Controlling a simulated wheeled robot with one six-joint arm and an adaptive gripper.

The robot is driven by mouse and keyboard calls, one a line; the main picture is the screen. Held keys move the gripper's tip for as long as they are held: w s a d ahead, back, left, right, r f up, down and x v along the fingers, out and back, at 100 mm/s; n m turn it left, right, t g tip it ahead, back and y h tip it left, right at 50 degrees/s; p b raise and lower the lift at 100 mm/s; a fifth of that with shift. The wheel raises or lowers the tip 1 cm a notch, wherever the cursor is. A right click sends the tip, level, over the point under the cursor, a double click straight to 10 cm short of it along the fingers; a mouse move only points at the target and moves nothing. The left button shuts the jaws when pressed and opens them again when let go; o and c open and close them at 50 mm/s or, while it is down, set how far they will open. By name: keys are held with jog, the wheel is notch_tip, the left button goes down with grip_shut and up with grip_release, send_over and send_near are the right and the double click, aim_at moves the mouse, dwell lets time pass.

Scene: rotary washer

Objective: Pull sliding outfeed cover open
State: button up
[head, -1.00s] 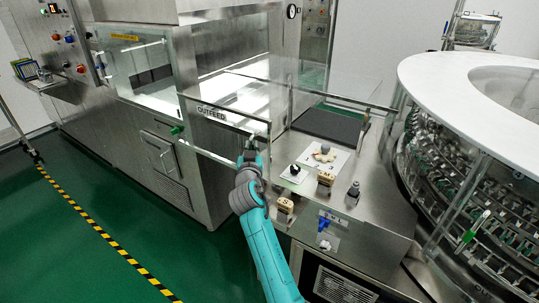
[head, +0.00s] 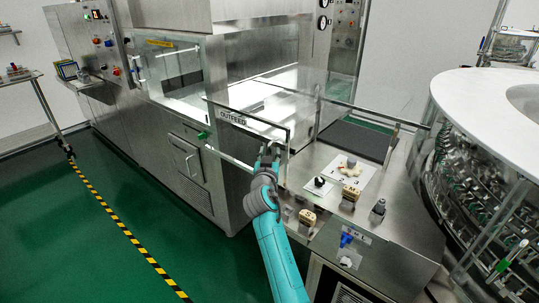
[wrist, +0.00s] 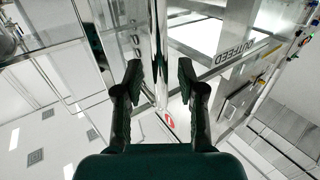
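The sliding outfeed cover is a clear panel with a metal rail (head: 262,119) along its top, in front of the bright outfeed opening in the head view. The OUTFEED label (head: 233,117) is beside this rail, and it also shows in the wrist view (wrist: 235,54). My gripper (head: 269,151) is at the right end of the cover, close to its upright edge. In the wrist view my gripper (wrist: 160,72) has its two dark fingers apart, with a shiny upright metal bar (wrist: 160,45) between or just beyond them. I cannot tell whether they touch it.
A steel control ledge with knobs and a blue switch (head: 347,239) is right of my arm. A large round white-topped carousel (head: 465,95) stands at the far right. A hatch with a handle (head: 186,158) is on the machine front. Green floor (head: 85,240) is open at left.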

jog(key=shift+s, duration=0.15)
jog(key=s+a, duration=0.1)
jog(key=s, duration=1)
jog(key=shift+s+a, duration=0.3)
jog(key=shift+a, duration=0.05)
jog(key=s+d+f+n+g+y, duration=0.1)
jog(key=s+d+f, duration=0.3)
jog(key=s+f, duration=0.45)
jog(key=s+d+f+n+y, duration=0.1)
jog(key=s+d+f, duration=0.2)
jog(key=s+f, duration=0.55)
jog(key=s+d+f+n+g+y, duration=0.1)
jog(key=s+d+f, duration=0.4)
jog(key=s, duration=0.6)
jog(key=s+d+r, duration=0.1)
jog(key=s+r, duration=0.1)
jog(key=s, duration=0.8)
jog(key=s+d+r+m, duration=0.1)
jog(key=s+d+r, duration=0.1)
jog(key=s, duration=0.9)
jog(key=s+d+r+g, duration=0.1)
jog(key=s+r, duration=0.2)
jog(key=s, duration=0.8)
jog(key=shift+s+d+r, duration=0.15)
jog(key=shift+d+r, duration=0.1)
